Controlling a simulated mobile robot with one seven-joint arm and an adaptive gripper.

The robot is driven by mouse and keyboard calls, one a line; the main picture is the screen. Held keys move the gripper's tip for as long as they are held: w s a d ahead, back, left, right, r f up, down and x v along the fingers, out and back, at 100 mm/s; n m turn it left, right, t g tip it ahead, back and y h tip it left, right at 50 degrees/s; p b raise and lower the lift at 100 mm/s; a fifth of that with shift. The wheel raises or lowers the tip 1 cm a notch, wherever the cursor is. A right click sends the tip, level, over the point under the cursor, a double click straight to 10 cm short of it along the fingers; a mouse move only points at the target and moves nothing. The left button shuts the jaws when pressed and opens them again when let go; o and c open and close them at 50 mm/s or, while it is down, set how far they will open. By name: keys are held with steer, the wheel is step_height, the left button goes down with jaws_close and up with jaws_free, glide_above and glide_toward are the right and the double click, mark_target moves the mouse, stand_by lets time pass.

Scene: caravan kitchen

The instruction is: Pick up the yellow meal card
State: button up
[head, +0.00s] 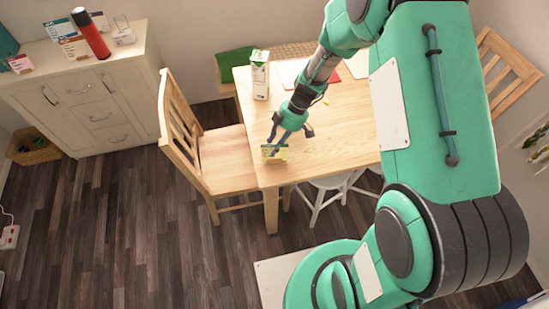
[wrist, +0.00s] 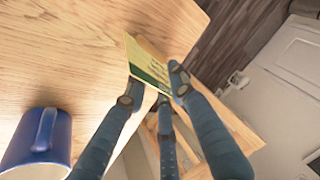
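The yellow meal card (head: 281,153), with dark print and a green strip, is at the left edge of the wooden table, directly below my gripper (head: 276,142). In the wrist view the card (wrist: 147,62) appears tilted at the fingertips of my gripper (wrist: 157,92). One finger is at the card's left side, another overlaps its right edge, and the third ends near its green edge. The fingers are close to the card, but I cannot tell whether they are shut on it. The card's near edge is partly hidden.
A blue mug (wrist: 38,140) stands on the table close to the fingers in the wrist view. A white and green carton (head: 260,78) stands at the table's back left. A wooden chair (head: 225,160) is against the table's left side.

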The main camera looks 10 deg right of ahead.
jaws_close()
steer(key=shift+r+p, duration=0.3)
steer(key=shift+p, duration=0.2)
steer(key=shift+r, duration=0.2)
step_height(320, 180, up, 3)
steer(key=shift+r+p, duration=0.1)
steer(key=shift+p, duration=0.55)
steer(key=s+d+r+p, duration=0.1)
steer(key=s, duration=1.5)
steer(key=shift+d+r+p, duration=0.15)
steer(key=shift+d+p, duration=0.15)
steer(key=shift+d, duration=0.05)
